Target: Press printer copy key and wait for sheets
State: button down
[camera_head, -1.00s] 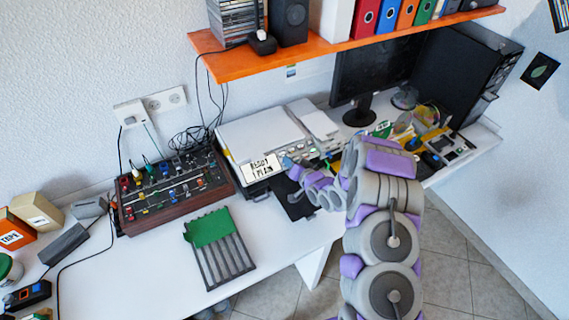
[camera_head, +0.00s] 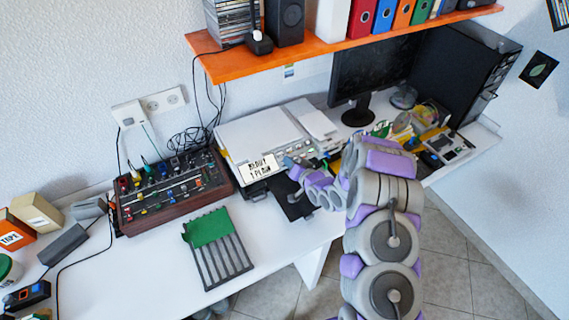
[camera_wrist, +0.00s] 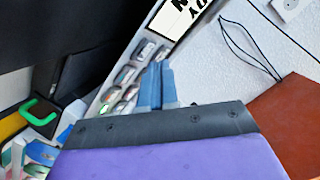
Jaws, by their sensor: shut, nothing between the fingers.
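The printer (camera_head: 262,132) is white and stands at the back of the desk. Its display (camera_head: 258,168) reads "READY 1 PLAIN" and shows partly in the wrist view (camera_wrist: 181,17). A row of small keys (camera_wrist: 122,78) runs along the panel beside the display; one has a green mark, and I cannot read the labels. My gripper (camera_head: 290,163) is at the panel's front, just right of the display. In the wrist view its blue fingers (camera_wrist: 156,75) are together and empty, tips close to the keys; I cannot tell whether they touch. The dark output tray (camera_head: 294,208) shows no sheets.
A mixer with knobs (camera_head: 172,190) stands left of the printer. A green-topped slotted rack (camera_head: 222,258) lies on the front of the desk. A monitor (camera_head: 365,75) and cluttered parts (camera_head: 432,140) are to the right. An orange shelf (camera_head: 330,47) hangs above.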

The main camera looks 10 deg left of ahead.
jog(key=shift+f, duration=0.1)
jog(key=shift+w+f, duration=0.1)
jog(key=shift+f, duration=0.15)
jog(key=shift+a, duration=0.1)
jog(key=shift+a, duration=0.15)
jog(key=shift+w+f, duration=0.15)
jog(key=shift+f, duration=0.2)
dwell(0.5)
jog(key=shift+r, duration=0.1)
jog(key=shift+s+r+p, duration=0.3)
jog(key=shift+r+p, duration=0.05)
jog(key=shift+r, duration=0.35)
